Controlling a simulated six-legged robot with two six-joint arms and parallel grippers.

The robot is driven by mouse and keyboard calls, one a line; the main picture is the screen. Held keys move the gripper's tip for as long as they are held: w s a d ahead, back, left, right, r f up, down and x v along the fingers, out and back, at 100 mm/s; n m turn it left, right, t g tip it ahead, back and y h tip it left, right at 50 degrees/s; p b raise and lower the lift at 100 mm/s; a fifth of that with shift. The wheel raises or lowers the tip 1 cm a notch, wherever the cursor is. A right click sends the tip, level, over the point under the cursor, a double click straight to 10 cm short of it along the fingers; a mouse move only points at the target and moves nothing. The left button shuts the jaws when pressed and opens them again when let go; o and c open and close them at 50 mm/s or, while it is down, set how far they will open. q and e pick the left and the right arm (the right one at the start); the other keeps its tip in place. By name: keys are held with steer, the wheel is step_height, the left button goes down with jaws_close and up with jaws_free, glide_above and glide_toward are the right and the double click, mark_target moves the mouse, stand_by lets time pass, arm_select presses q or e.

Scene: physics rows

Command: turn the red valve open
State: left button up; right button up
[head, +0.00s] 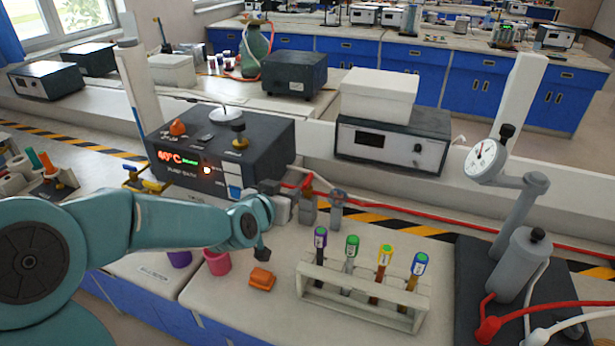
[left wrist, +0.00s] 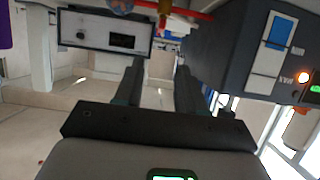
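A small red valve handle (head: 307,183) sits on top of a grey fitting on the bench, just right of the dark bath unit. My left gripper (head: 282,200) is just left of the valve in the head view, apart from it as far as I can tell. In the left wrist view, the two dark fingers of the left gripper (left wrist: 158,75) stand apart with nothing between them. A red part of the valve line (left wrist: 165,9) shows at the top edge, beyond the fingertips. My right gripper is not in view.
The dark bath unit (head: 220,150) stands close behind my left gripper. A rack (head: 365,300) of several capped tubes stands in front right of the valve. A red hose (head: 420,210) runs right. An orange block (head: 262,279) and pink cup (head: 217,262) lie near the front edge.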

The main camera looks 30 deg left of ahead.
mark_target(307, 179)
arm_select(q)
steer(key=x, duration=0.7)
steer(key=p+x, duration=0.1)
steer(key=x, duration=0.6)
steer(key=shift+w+f+p, duration=0.2)
steer(key=shift+f+p, duration=0.1)
steer(key=shift+f, duration=0.05)
steer(key=shift+w+a, duration=0.1)
steer(key=shift+w, duration=0.1)
steer(key=shift+w+f, duration=0.15)
jaws_close()
